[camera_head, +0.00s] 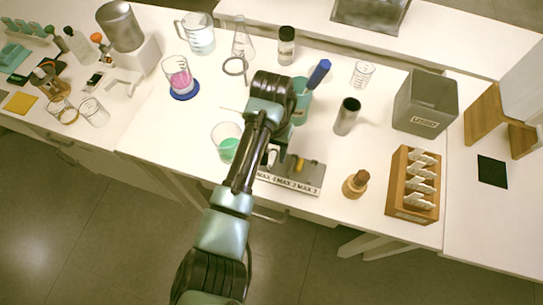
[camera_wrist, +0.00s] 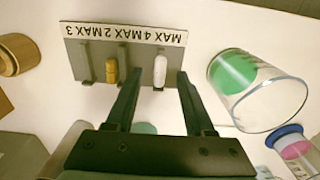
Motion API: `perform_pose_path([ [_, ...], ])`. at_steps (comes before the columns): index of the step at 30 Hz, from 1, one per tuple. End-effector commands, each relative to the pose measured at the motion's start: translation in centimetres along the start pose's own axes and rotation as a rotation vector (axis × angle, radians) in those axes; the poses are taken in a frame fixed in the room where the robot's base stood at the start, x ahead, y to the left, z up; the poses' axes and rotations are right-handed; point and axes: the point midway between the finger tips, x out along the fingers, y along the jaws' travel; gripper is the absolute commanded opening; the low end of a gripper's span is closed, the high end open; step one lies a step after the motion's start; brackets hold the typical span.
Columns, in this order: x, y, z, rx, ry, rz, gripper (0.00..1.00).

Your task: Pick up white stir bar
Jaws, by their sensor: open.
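The white stir bar (camera_wrist: 160,71) lies in a slot of a grey holder (camera_wrist: 90,57) labelled with MAX numbers, in the wrist view. A yellow-brown bar (camera_wrist: 111,71) sits in another slot to its left. My gripper (camera_wrist: 160,74) is open and empty, its two fingertips on either side of the white stir bar in the picture. I cannot tell how far above the bar the tips are. In the head view the holder (camera_head: 306,178) stands at the table's front edge, and my arm hides the white stir bar and most of the gripper.
A beaker with green liquid (camera_wrist: 255,90) stands close right of the holder in the wrist view. A brown cork-like piece (camera_head: 355,184), a dark metal cylinder (camera_head: 347,116) and a wooden rack (camera_head: 410,187) stand right of it in the head view.

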Motion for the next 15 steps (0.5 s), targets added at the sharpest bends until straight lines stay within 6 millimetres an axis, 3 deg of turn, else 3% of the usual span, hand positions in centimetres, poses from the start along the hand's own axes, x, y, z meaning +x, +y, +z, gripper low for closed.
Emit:
perform_pose_path([
  [3,0.92,0.0,0.06,0.0,-0.001,0.0,0.54],
  [10,0.97,0.01,0.02,0.0,0.001,0.0,0.52],
  [15,0.94,0.01,0.02,0.0,0.001,0.0,0.21],
])
